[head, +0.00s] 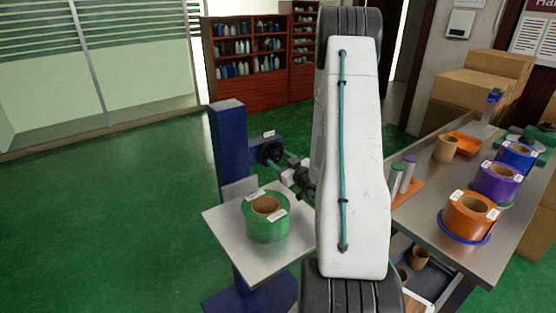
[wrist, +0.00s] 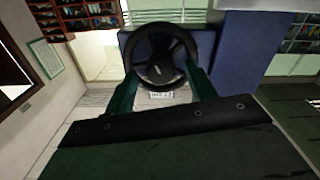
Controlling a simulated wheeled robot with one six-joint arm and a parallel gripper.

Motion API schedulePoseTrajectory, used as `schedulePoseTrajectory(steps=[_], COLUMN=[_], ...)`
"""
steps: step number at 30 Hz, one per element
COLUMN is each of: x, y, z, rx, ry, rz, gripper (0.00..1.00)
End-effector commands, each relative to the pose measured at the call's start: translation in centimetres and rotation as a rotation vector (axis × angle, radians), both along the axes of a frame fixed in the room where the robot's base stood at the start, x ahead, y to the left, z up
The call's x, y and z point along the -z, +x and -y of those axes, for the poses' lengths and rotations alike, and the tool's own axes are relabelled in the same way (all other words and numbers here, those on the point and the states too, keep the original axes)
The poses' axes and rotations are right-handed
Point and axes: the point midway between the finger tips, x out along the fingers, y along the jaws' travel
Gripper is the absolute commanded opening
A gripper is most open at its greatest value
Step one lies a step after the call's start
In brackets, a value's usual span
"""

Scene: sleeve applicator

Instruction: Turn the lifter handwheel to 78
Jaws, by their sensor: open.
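The lifter handwheel (wrist: 161,62) is a black spoked wheel, seen face-on in the wrist view at the upper middle. A small white label (wrist: 161,95) shows just below it; its text is too small to read. My gripper (wrist: 160,85) is open, with one green finger on each side of the wheel's lower part; I cannot tell whether they touch the rim. In the head view my gripper (head: 296,178) is beside the blue lifter column (head: 229,150), and my arm hides part of this area. The lifter's metal platform (head: 222,222) carries a green roll (head: 266,228).
A metal table (head: 415,215) at the right holds orange (head: 455,217), purple (head: 490,182) and blue (head: 512,156) rolls. Cardboard boxes (head: 470,95) stand behind it. A red shelf (head: 225,80) stands at the back. The green floor at the left is clear.

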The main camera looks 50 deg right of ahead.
Motion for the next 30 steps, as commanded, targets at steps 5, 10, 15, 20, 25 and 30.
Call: schedulePoseTrajectory(steps=[5,10,15,20,25,30], x=[0.0,0.0,0.0,0.0,0.0,0.0], y=[1.4,1.6,1.6,1.6,1.6,1.6], z=[0.3,0.4,0.3,0.4,0.4,0.3], rx=[0.0,0.0,0.0,0.0,0.0,0.0], ry=[0.0,0.0,0.0,0.0,0.046,0.223], rz=[-0.001,-0.002,-0.002,-0.002,0.01,0.052], gripper=[0.55,0.55,0.39,0.11,0.11,0.11])
